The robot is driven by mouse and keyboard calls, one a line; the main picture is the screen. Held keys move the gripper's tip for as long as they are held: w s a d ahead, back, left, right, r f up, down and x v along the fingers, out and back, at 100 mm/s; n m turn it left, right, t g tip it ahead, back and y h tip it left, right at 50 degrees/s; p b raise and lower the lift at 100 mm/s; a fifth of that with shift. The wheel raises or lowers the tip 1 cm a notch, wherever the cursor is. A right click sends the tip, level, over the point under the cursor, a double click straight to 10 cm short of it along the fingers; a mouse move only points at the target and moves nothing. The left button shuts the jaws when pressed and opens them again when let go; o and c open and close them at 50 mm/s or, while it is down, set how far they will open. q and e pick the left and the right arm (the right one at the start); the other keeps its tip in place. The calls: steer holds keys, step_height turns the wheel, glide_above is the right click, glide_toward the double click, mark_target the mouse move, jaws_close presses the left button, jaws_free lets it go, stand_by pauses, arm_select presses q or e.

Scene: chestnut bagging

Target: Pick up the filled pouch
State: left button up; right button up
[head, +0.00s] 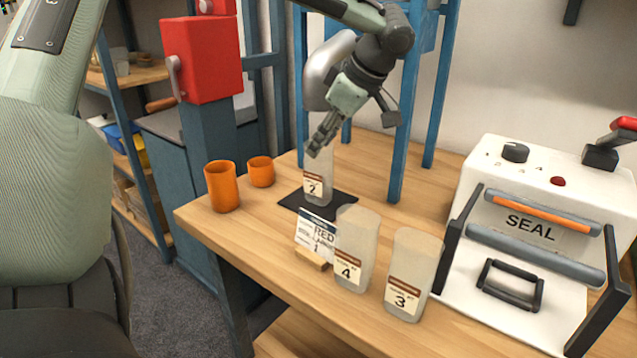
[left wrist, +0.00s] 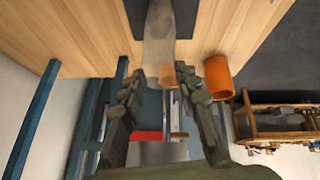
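A translucent pouch labelled 2 (head: 318,186) stands upright on a black mat (head: 345,198) on the wooden table. I cannot make out its contents. My left gripper (head: 318,148) is at the pouch's upper part, pointing down. In the left wrist view its two fingers (left wrist: 162,82) are apart, and the pouch (left wrist: 158,38) extends from between or just beyond the fingertips; I cannot tell whether they touch it. Two more translucent pouches, labelled 4 (head: 356,245) and 3 (head: 413,275), stand nearer the front. My right gripper is not in view.
Two orange cups (head: 222,187) stand left of the mat. A card sign (head: 317,236) in a wooden holder stands in front of it. A blue frame (head: 407,110) rises behind. A white sealing machine (head: 545,190) fills the right side of the table.

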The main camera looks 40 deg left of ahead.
arm_select(q)
jaws_close()
steer(key=shift+r, duration=0.1)
stand_by(0.3)
